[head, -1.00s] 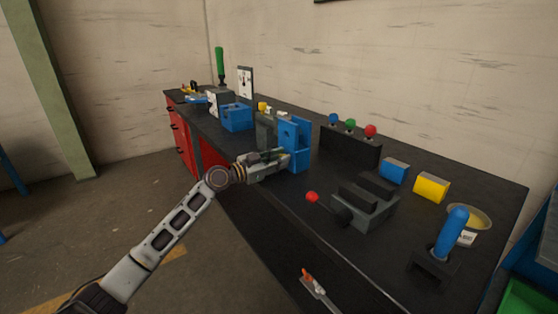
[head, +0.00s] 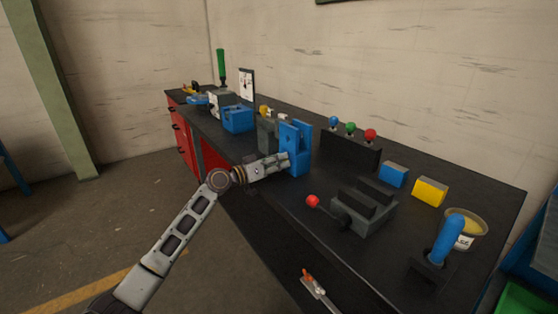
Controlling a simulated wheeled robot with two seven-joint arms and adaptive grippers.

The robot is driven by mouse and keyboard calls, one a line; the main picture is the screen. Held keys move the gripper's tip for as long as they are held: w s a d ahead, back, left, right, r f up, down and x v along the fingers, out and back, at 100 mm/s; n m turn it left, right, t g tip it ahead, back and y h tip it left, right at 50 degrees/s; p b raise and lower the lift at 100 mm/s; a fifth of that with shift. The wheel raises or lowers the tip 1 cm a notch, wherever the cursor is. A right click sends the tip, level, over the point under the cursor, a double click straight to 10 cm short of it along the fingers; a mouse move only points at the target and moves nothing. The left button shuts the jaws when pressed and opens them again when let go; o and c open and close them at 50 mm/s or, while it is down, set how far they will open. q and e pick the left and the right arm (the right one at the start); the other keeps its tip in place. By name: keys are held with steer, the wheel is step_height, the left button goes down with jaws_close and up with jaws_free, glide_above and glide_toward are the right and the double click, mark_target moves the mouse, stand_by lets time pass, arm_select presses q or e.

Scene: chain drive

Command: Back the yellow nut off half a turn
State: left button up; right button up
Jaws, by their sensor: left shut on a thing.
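My left gripper (head: 287,160) reaches in from the left, with its fingertips against the near side of the upright blue bracket (head: 300,133) on the dark bench. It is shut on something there. The yellow nut does not show clearly; the spot at the fingertips is hidden by the gripper, and the nut appears to be between the fingers. My right gripper is not in view.
A dark grey block (head: 266,132) stands just behind the bracket. A blue box (head: 238,118) is farther left. A grey fixture (head: 362,208) with a red-knobbed lever (head: 313,201) stands at right, before blue (head: 393,174) and yellow (head: 430,191) blocks.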

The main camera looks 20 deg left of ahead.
arm_select(q)
steer(key=shift+n, duration=0.5)
steer(key=shift+a, duration=0.1)
steer(key=o, duration=1)
steer(key=shift+v, duration=5.95)
